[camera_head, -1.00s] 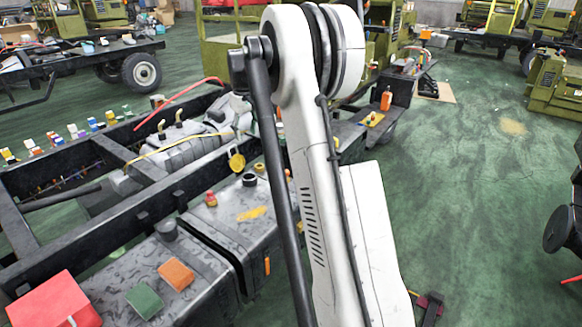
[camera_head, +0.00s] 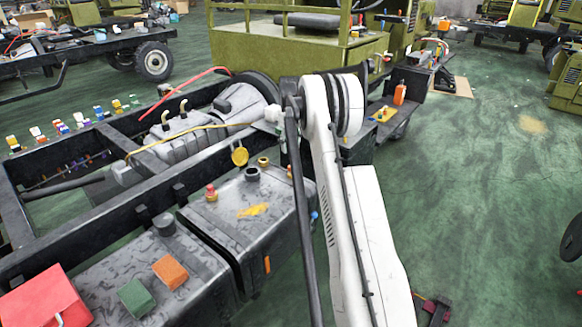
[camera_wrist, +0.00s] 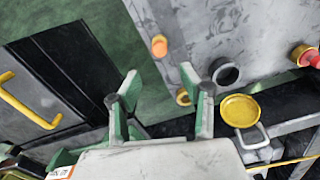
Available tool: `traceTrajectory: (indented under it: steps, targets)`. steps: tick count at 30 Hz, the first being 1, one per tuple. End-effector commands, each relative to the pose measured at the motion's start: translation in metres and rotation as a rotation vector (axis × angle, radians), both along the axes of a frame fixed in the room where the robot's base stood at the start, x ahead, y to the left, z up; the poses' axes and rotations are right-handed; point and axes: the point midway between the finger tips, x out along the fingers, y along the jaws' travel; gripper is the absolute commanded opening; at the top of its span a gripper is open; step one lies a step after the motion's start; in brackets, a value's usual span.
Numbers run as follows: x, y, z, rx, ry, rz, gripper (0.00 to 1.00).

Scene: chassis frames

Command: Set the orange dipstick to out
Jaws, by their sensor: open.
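A small round orange peg (camera_wrist: 159,46), which looks like the dipstick, stands at the edge of the grey tank (camera_wrist: 190,20) in the wrist view. In the head view a small orange piece (camera_head: 289,172) shows at the tank's far right corner, partly behind my arm. My gripper (camera_wrist: 160,76) is open and empty. How far the peg stands out of the tank I cannot tell.
Beside the peg are a brass ring (camera_wrist: 183,97), a black filler neck (camera_wrist: 226,74), an open yellow cap (camera_wrist: 240,110) and a red knob (camera_wrist: 302,55). A red box (camera_head: 45,300) and orange and green blocks (camera_head: 170,272) lie nearer. Open floor lies right.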

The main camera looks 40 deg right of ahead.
Motion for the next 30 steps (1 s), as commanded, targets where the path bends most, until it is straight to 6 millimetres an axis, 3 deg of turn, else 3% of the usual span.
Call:
traceTrajectory:
  steps: [6,15,21,30]
  targets:
    - [0.000,0.000,-0.044,0.000,0.000,0.000,0.41]
    - [0.000,0.000,-0.087,0.000,0.000,0.000,0.41]
    - [0.000,0.000,-0.098,0.000,0.000,0.000,0.41]
    - [0.000,0.000,-0.098,0.000,0.000,0.000,0.38]
